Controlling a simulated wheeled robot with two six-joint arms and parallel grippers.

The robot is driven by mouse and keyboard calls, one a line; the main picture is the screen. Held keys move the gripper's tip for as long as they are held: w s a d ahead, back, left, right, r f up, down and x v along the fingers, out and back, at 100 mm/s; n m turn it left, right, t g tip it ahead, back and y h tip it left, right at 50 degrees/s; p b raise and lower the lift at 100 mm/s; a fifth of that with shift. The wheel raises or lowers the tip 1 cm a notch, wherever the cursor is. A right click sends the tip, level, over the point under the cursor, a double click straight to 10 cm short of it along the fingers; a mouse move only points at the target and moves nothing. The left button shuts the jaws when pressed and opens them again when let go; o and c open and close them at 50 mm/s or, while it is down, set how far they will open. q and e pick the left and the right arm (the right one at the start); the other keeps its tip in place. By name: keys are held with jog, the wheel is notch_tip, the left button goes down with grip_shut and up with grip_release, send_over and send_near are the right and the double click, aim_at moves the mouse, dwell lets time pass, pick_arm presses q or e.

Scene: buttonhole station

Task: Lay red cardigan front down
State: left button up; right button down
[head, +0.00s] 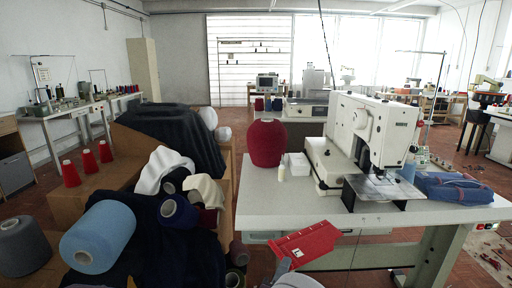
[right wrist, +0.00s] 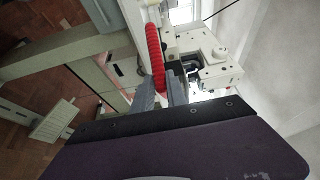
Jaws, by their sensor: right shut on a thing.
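The red cardigan front (head: 308,242) is a small flat red panel with a white label near its lower left. In the head view it shows across and below the front edge of the white sewing table (head: 262,200). My right gripper (head: 284,266) is shut on its near left end. In the right wrist view the panel (right wrist: 154,50) is seen nearly edge-on as a ribbed red strip between the grey fingers of my right gripper (right wrist: 163,88). I cannot tell whether the panel touches the table. My left gripper is not in view.
A white buttonhole machine (head: 365,130) stands on the table, with folded blue denim (head: 452,188) to its right. A dark red yarn cone (head: 267,143) and a white box stand behind. The table's front left is clear. Yarn and cloth heap (head: 150,230) at left.

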jog(key=s+d+f+m+g+h, duration=0.55)
jog(key=s+d+f, duration=0.25)
jog(key=d+f, duration=0.4)
notch_tip(320, 180, up, 19)
jog(key=h+p, duration=0.1)
jog(key=p, duration=2.4)
jog(key=shift+a+r, duration=0.15)
jog(key=shift+a, duration=0.2)
jog(key=shift+t, duration=0.25)
